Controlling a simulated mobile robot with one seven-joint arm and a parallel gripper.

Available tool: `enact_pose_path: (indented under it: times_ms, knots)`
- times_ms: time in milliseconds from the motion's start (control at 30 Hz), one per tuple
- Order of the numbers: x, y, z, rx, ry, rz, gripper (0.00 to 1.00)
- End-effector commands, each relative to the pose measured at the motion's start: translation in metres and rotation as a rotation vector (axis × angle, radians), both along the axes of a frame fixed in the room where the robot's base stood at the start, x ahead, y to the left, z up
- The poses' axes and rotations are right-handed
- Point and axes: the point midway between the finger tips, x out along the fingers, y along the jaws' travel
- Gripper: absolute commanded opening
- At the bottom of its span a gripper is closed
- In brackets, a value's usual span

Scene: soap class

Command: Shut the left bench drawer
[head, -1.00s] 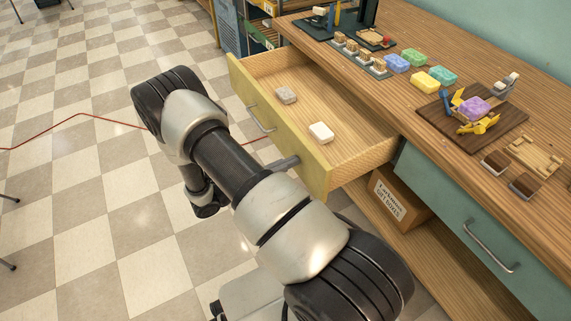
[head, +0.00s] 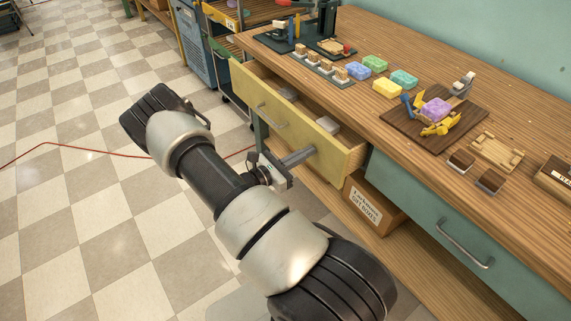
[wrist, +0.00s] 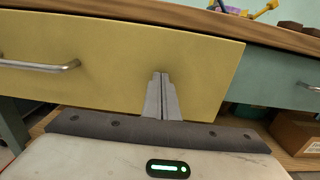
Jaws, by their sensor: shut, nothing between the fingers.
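The left bench drawer (head: 292,126) has a yellow front with a metal handle (head: 271,118) and stands partly open, with a short stretch of its inside showing. Its front also fills much of the wrist view (wrist: 110,75). My gripper (head: 312,149) is shut and empty. Its fingertips (wrist: 161,76) are at the drawer front, right of the handle, and appear to touch it. A grey soap bar (head: 289,93) and a white soap bar (head: 326,124) lie in the drawer, partly hidden by its front.
The wooden bench top (head: 345,92) carries soaps, a dark board (head: 400,128) and tools. A closed teal drawer (head: 420,215) is to the right. A cardboard box (head: 368,205) sits on the shelf below. A red cable (head: 90,152) crosses the open tiled floor.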

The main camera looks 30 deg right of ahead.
Motion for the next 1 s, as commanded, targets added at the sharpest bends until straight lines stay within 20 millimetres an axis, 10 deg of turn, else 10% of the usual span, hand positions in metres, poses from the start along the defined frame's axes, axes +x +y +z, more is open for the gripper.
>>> enact_pose_path:
  times_ms: [400,1000]
  knots:
    - [0.003,-0.086,-0.001,0.0,0.0,-0.002,0.0]
    - [0.004,-0.112,0.001,-0.002,-0.002,0.0,0.0]
